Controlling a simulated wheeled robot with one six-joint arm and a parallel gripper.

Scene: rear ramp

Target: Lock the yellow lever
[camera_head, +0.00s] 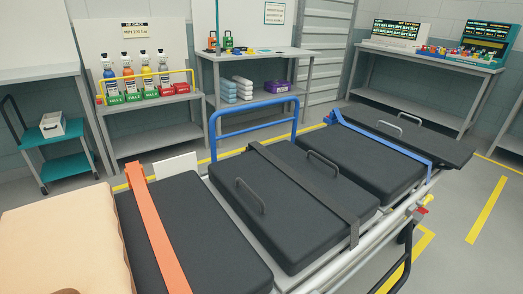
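A thin yellow bar (148,76) runs across the front of several bottles (127,79) on the rack at the back left. I cannot tell whether it is a lever or a fixed rail. My gripper does not show.
A stretcher with black pads (290,205), a blue side rail (253,103) and an orange strap (157,235) fills the foreground. A teal cart (55,164) stands left. Shelves and a workbench (430,57) line the back. Open floor (485,200) lies right.

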